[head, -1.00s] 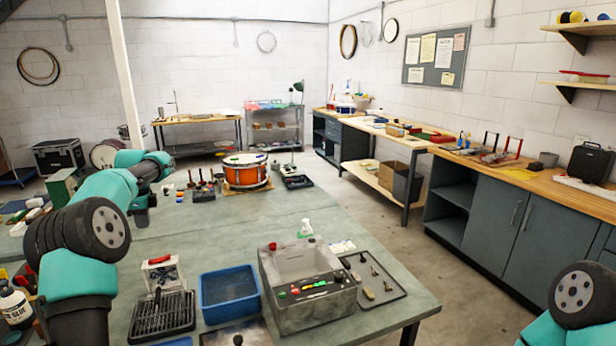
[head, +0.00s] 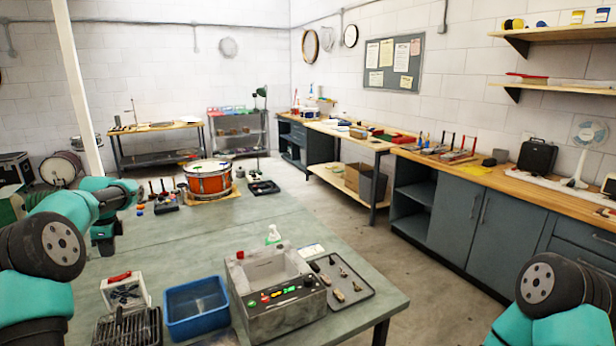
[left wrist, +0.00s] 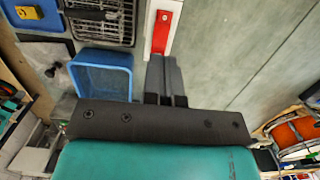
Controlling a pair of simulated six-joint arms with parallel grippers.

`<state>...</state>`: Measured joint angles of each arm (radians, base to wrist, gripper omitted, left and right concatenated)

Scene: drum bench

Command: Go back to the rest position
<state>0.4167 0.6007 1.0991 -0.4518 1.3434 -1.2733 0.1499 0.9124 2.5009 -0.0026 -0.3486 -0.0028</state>
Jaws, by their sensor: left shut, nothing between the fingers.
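My left arm comes in from the left in the head view, and my left gripper (head: 105,243) is over the bench, pointing down. In the left wrist view the fingers of my left gripper (left wrist: 163,72) are together and empty, beside a white box with a red handle (left wrist: 161,34). Of my right arm only a link shows at the lower right of the head view; its gripper is out of the picture.
The bench (head: 240,222) carries an orange drum (head: 208,181), a blue bin (head: 196,322), a grey control box (head: 275,310) and a small tool tray (head: 352,291). The bench middle is largely clear.

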